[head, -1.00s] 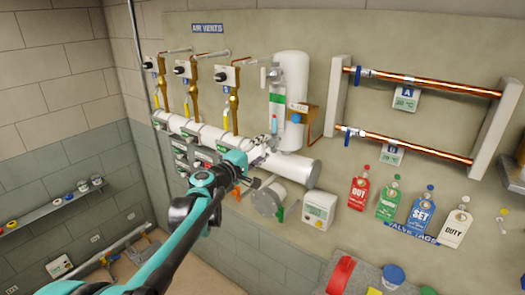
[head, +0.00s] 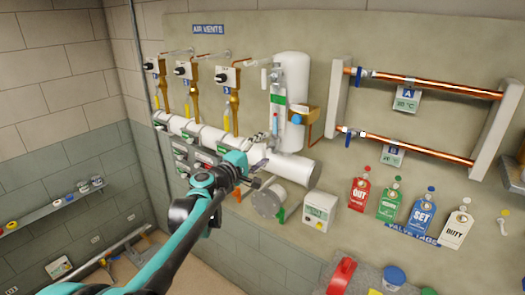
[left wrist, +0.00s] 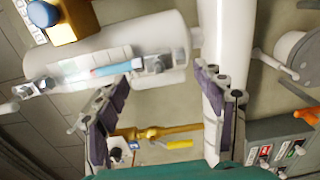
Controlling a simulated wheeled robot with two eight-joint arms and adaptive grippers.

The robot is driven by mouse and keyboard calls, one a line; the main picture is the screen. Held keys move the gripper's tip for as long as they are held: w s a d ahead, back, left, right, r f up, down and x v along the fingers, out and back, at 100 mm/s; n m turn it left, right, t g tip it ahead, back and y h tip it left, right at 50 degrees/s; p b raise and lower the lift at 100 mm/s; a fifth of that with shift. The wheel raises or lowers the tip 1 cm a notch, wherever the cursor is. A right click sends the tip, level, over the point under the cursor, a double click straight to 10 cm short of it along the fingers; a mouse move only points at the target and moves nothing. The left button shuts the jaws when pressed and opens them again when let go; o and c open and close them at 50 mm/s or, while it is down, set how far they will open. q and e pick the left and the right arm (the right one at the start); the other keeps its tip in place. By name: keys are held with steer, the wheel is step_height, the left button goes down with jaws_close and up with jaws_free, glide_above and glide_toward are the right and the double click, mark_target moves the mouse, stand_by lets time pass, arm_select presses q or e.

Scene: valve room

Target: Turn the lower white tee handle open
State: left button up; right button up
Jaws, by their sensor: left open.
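A sight glass (head: 275,97) with a blue lower part stands upright in front of the white tank (head: 293,88). A white tee handle (head: 264,78) is at its upper end. The lower white tee handle (left wrist: 155,63) is at the blue end of the glass in the left wrist view; it is small and partly hidden in the head view. My left gripper (head: 257,167) is just below that end of the glass. In the left wrist view its fingers (left wrist: 163,76) are spread and empty, with the lower handle beyond and between the tips. My right gripper is out of view.
A thick white pipe (head: 303,169) runs below the tank, close to my left gripper. A brass bracket with a blue knob (head: 297,119) sits right of the glass. A round grey fitting (head: 268,201) and a white meter box (head: 320,211) are lower right.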

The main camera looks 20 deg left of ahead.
arm_select(q)
steer(key=v, duration=1.2)
steer(key=s+d+f+m+g+b, duration=0.2)
steer(key=s+d+f+b, duration=0.2)
steer(key=f, duration=0.4)
steer(key=s+d+f+m+g+b, duration=0.2)
steer(key=s+d+f+m+b, duration=0.15)
steer(key=f, duration=0.45)
steer(key=s+d+f+m+g+b, duration=0.25)
steer(key=d+f+b, duration=0.2)
steer(key=f, duration=0.35)
steer(key=s+a+f+m+g+y+b, duration=0.1)
steer(key=s+f+b, duration=0.5)
steer(key=f, duration=0.6)
steer(key=s+a+f+m+g+y+b, duration=0.2)
steer(key=s+f+m+y+b, duration=0.3)
steer(key=f, duration=0.7)
steer(key=s+a+b, duration=0.1)
steer(key=s+b, duration=0.1)
steer(key=s, duration=0.1)
steer(key=shift+s+f, duration=0.25)
steer(key=shift+s, duration=0.15)
steer(key=shift+a, duration=0.15)
